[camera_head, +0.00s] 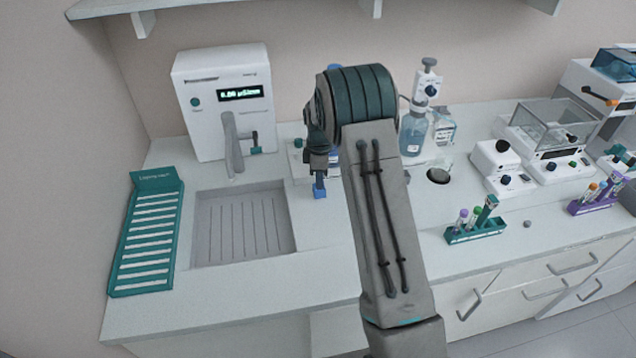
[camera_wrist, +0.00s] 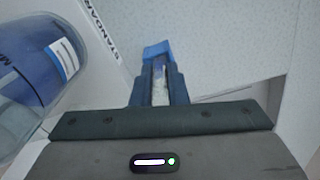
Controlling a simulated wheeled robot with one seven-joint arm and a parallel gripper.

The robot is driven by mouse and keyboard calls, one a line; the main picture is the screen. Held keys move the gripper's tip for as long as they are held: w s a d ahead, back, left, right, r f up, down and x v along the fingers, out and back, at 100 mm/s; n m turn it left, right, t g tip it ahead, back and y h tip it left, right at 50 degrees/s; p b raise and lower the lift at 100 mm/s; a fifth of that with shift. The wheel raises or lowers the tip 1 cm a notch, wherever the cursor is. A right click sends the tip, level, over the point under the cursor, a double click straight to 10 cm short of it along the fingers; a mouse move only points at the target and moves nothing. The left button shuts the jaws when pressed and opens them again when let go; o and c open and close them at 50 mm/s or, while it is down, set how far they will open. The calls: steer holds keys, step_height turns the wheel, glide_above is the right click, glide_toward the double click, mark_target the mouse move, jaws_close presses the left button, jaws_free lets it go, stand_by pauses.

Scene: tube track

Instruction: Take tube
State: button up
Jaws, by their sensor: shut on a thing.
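My gripper (camera_head: 319,190) points down just right of the sink, low over the counter. In the wrist view my gripper (camera_wrist: 157,62) is shut on a slim, pale, clear-looking piece (camera_wrist: 159,86), which seems to be a tube. Bright blue shows at the finger ends; I cannot tell whether it is a cap or the fingertips. Most of the held piece is hidden by the fingers. Other tubes with coloured caps (camera_head: 463,214) stand in a green rack (camera_head: 476,236) to the right of my arm.
A sink (camera_head: 243,222) and a teal slotted rack (camera_head: 148,240) lie left. A white meter (camera_head: 222,100) stands behind the sink. A large blue bottle (camera_wrist: 40,75) is close left in the wrist view. A purple tube rack (camera_head: 594,205) and balance (camera_head: 553,140) stand right.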

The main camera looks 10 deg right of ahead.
steer(key=shift+r, duration=0.15)
steer(key=shift+r+b, duration=0.45)
steer(key=shift+r, duration=0.15)
step_height(320, 180, up, 3)
steer(key=shift+d+f+b, duration=0.15)
steer(key=shift+b, duration=0.45)
steer(key=s+d+r+b, duration=0.3)
steer(key=s+d+r, duration=0.3)
steer(key=d, duration=0.3)
steer(key=shift+d+r, duration=0.3)
steer(key=shift+r, duration=0.1)
steer(key=shift+s+a, duration=0.1)
steer(key=shift+s, duration=0.05)
